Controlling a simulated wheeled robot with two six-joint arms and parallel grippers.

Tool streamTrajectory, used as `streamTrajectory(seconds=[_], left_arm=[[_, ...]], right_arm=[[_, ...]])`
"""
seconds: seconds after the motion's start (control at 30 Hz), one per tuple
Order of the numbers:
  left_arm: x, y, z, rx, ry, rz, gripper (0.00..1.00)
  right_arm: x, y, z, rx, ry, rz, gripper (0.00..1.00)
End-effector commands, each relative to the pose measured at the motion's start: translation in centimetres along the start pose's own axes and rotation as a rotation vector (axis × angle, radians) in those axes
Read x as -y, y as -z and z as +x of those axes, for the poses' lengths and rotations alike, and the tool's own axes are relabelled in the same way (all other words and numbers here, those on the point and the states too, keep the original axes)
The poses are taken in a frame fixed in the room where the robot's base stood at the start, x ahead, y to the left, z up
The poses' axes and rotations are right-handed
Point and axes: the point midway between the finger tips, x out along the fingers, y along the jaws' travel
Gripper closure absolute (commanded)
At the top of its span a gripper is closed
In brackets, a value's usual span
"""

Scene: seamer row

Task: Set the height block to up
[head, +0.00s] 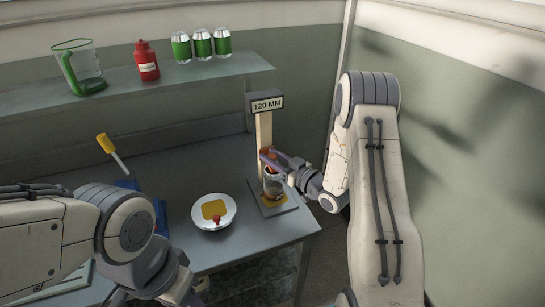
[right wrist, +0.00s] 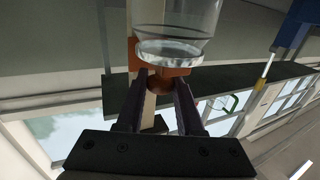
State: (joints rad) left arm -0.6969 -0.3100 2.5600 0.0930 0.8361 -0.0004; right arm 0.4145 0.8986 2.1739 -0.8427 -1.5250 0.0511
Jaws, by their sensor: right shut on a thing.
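The height block (right wrist: 187,71) is an orange piece on a pale upright post (head: 264,132) under a dark sign reading 120 MM (head: 266,103). In the head view it sits low on the post, partly hidden by my gripper. My right gripper (head: 273,160) reaches it from the right. In the right wrist view the fingers (right wrist: 160,88) are shut on the block's round orange knob (right wrist: 158,84). A clear glass jar (head: 272,186) stands at the post's foot, close by the block. My left gripper (head: 180,287) is low in the head view, its fingers unclear.
A yellow-handled tool (head: 107,144) is further left. A shelf (head: 190,83) behind holds a jug (head: 88,84), a red bottle (head: 147,68) and green-banded jars (head: 202,44).

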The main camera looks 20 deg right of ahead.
Motion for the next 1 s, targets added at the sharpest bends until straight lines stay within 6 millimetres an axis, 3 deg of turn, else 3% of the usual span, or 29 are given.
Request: streamTrajectory(seconds=[0.57, 0.83, 1.0], left_arm=[[0.0, 0.0, -0.2, 0.0, 0.0, 0.0, 0.5], [-0.2, 0.2, -3.4, 0.0, 0.0, 0.0, 0.5], [-0.3, 0.2, -4.3, 0.0, 0.0, 0.0, 0.5]], right_arm=[[0.0, 0.3, 0.0, 0.0, -0.001, 0.001, 1.0], [-0.1, 6.2, 0.0, -0.002, -0.001, -0.002, 1.0], [0.0, 8.4, -0.1, 0.0, -0.001, -0.001, 1.0]])
